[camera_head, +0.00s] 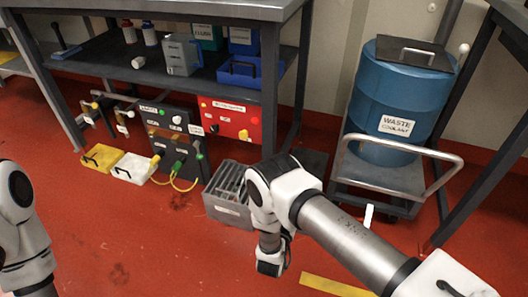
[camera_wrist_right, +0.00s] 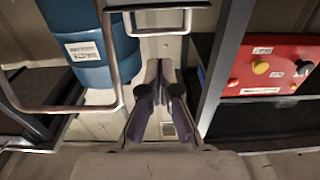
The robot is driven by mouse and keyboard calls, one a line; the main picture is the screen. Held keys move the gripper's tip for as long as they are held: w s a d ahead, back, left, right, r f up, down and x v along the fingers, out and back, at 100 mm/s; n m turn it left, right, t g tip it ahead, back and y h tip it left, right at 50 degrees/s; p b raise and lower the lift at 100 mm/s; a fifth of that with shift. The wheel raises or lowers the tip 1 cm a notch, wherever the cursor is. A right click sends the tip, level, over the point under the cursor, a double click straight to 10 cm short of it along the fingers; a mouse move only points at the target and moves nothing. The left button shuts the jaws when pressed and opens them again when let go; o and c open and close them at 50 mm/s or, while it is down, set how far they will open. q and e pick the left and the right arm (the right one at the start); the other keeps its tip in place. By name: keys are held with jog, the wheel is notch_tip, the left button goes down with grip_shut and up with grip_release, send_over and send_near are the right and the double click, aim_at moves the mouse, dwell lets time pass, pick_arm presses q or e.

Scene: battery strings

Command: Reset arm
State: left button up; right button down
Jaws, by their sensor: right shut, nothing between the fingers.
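My right arm (camera_head: 335,232) comes in from the lower right of the head view and bends down at a joint in front of the grey bin. Its fingers cannot be made out there. In the right wrist view my right gripper (camera_wrist_right: 160,72) has its two dark fingers together, with nothing between them. My left arm (camera_head: 20,235) shows only in part at the left edge of the head view, and its gripper is out of the picture.
A blue waste coolant drum (camera_head: 400,95) stands on a cart (camera_head: 375,172) at the right. A workbench (camera_head: 150,72) stands behind. A red panel box (camera_head: 231,119), a dark panel with cables (camera_head: 168,138) and a grey bin (camera_head: 227,212) sit low. The left foreground floor is clear.

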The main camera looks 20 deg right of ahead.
jog(key=w+d+r, duration=0.1)
jog(key=d+r, duration=0.4)
jog(key=s+a+f+n+g+y, duration=0.2)
jog(key=s+a+f+g+y, duration=0.15)
jog(key=s, duration=0.65)
jog(key=s+a+f+n+g+y, duration=0.25)
jog(key=s+g+y, duration=0.2)
jog(key=s, duration=0.55)
jog(key=s+a+f+n+g+y, duration=0.25)
jog(key=s+g+y, duration=0.2)
jog(key=s, duration=0.65)
notch_tip(320, 180, up, 34)
jog(key=g+p, duration=0.1)
jog(key=p, duration=3.4)
jog(key=shift+s+r+n+h, duration=0.2)
jog(key=shift+s+n+h, duration=0.1)
jog(key=shift+s+h, duration=0.1)
